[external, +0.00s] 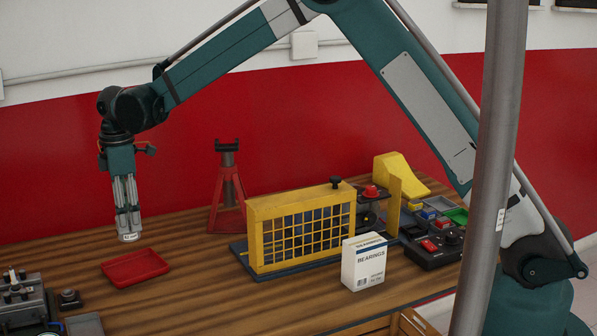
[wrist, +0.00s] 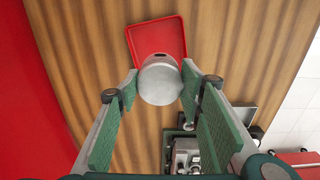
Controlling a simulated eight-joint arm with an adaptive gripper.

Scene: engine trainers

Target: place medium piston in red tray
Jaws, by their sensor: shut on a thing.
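The red tray (external: 136,268) lies flat on the wooden table at the left in the external view. It also shows at the top middle of the wrist view (wrist: 170,30). My gripper (external: 127,221) hangs pointing down, above and slightly left of the tray in the external view. It is shut on a silvery metal piston (external: 129,237), which is clear of the table. In the wrist view the round piston (wrist: 160,82) sits between the green-padded fingers (wrist: 160,90) and overlaps the near edge of the tray. The tray's visible floor is empty.
A yellow caged engine trainer (external: 300,230), a white bearings box (external: 363,262) and a red jack stand (external: 228,190) stand right of the tray. A grey machine (external: 25,305) is at the front left. Bare wood surrounds the tray.

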